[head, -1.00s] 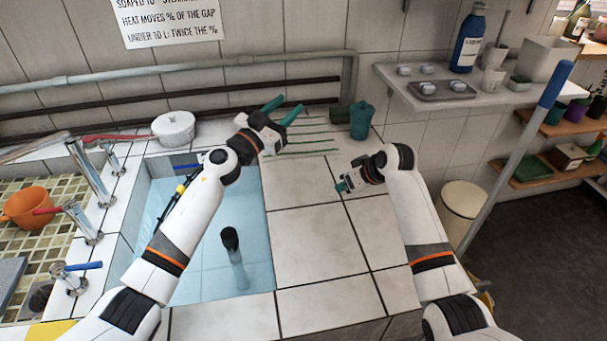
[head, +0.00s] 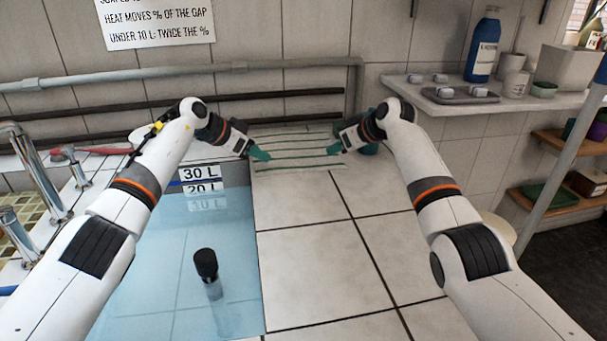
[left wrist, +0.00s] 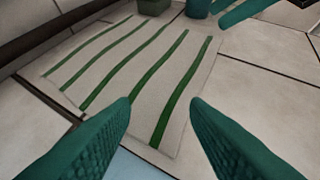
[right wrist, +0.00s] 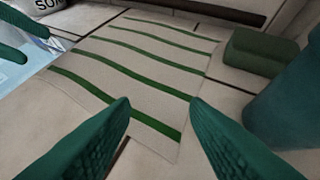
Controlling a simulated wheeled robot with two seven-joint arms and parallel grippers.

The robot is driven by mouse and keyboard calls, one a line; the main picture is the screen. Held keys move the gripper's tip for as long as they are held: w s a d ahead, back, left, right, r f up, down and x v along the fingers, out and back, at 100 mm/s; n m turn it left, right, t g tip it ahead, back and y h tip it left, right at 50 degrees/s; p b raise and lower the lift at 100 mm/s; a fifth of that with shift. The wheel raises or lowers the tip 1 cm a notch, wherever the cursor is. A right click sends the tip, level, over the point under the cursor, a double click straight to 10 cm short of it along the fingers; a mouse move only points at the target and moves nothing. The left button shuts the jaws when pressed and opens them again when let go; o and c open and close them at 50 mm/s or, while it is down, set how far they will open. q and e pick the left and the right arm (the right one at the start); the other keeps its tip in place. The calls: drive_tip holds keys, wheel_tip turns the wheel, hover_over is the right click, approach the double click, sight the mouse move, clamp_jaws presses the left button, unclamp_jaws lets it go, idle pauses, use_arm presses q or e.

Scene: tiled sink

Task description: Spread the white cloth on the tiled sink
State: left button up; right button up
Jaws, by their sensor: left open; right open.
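The white cloth with green stripes (head: 293,150) lies flat on the tiles at the back of the sink counter, beyond the water basin. It fills the middle of the left wrist view (left wrist: 135,75) and the right wrist view (right wrist: 140,75), lying slightly askew to the tile joints. My left gripper (head: 256,156) is open and empty at the cloth's left side. My right gripper (head: 334,150) is open and empty at its right side. In both wrist views the green fingers stand apart over the near edge, with no cloth between them. Contact with the cloth cannot be told.
The water-filled basin (head: 170,260) lies left of the cloth, with a black-capped bottle (head: 207,266) in it. A green block (right wrist: 258,52) and a teal container (right wrist: 285,105) stand right of the cloth. Pipes (head: 250,96) run along the wall behind. The front tiles are clear.

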sight(267, 170)
use_arm(q)
drive_tip(key=shift+f, duration=1.8)
use_arm(e)
drive_tip(key=shift+f, duration=1.8)
use_arm(q)
drive_tip(key=shift+f, duration=0.2)
use_arm(e)
drive_tip(key=shift+f, duration=0.2)
use_arm(q)
drive_tip(key=shift+s+r, duration=0.1)
drive_tip(key=shift+c, duration=0.4)
use_arm(e)
drive_tip(key=shift+r, duration=0.1)
drive_tip(key=shift+c, duration=0.4)
use_arm(q)
clamp_jaws()
use_arm(e)
drive_tip(key=shift+s, duration=0.1)
clamp_jaws()
drive_tip(key=shift+d, duration=0.1)
